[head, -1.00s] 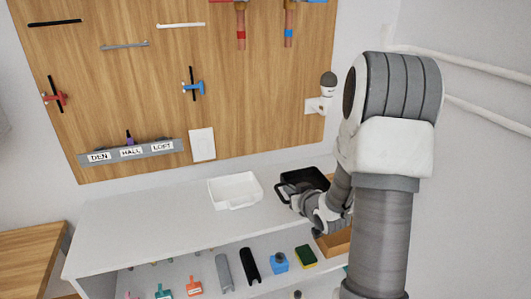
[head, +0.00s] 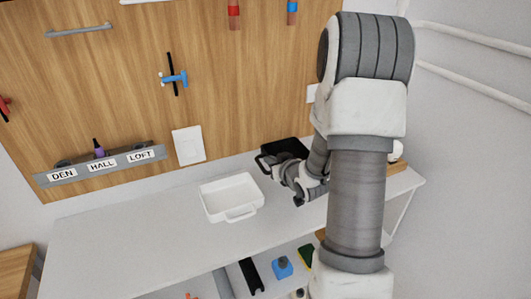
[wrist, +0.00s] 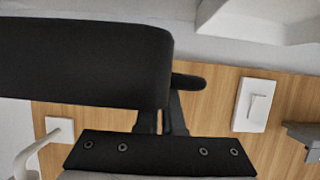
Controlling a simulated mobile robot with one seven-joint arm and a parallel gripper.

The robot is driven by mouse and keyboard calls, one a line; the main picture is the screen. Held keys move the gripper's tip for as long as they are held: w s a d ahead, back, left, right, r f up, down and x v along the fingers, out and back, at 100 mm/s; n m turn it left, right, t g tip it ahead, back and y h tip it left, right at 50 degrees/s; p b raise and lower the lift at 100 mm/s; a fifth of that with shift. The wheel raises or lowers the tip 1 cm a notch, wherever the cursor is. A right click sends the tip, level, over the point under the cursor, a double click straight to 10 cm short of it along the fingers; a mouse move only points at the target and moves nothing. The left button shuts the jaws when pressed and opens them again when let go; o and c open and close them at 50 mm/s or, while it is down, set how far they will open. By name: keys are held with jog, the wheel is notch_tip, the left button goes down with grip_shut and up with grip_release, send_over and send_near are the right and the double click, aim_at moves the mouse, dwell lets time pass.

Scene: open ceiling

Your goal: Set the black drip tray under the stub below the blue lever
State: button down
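The black drip tray (head: 290,146) is held above the bench, right of and behind the white tray in the head view. It fills the upper left of the wrist view (wrist: 80,62), close to the camera. My gripper (head: 272,170) is shut on the tray's handle; its fingers show in the wrist view (wrist: 160,118), partly hidden by the tray. The blue lever (head: 176,78) is on the wooden wall panel, left of the tray. The stub (head: 176,90) is the short black pipe end below it. A red lever (head: 4,108) is at the left edge.
A white tray (head: 222,216) stands on the white bench (head: 130,238), below and right of the blue lever. A label rack (head: 100,166) and a switch plate (head: 188,145) are on the panel. A blue bottle (head: 282,267) and other items fill the lower shelf. The bench's left is clear.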

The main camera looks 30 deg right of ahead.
aim_at(284, 187)
jog(key=shift+w, duration=0.3)
jog(key=shift+f+b, duration=2.1)
jog(key=shift+f, duration=1.25)
jog(key=shift+s+f+b, duration=0.1)
jog(key=shift+f+b, duration=0.55)
jog(key=shift+b, duration=0.05)
jog(key=c, duration=1)
grip_release()
jog(key=v, duration=0.9)
jog(key=shift+d+r, duration=0.1)
jog(key=shift+s+r+p, duration=0.1)
jog(key=shift+r+p, duration=0.1)
jog(key=shift+p, duration=0.8)
jog(key=shift+s+p, duration=0.1)
jog(key=shift+p, duration=0.85)
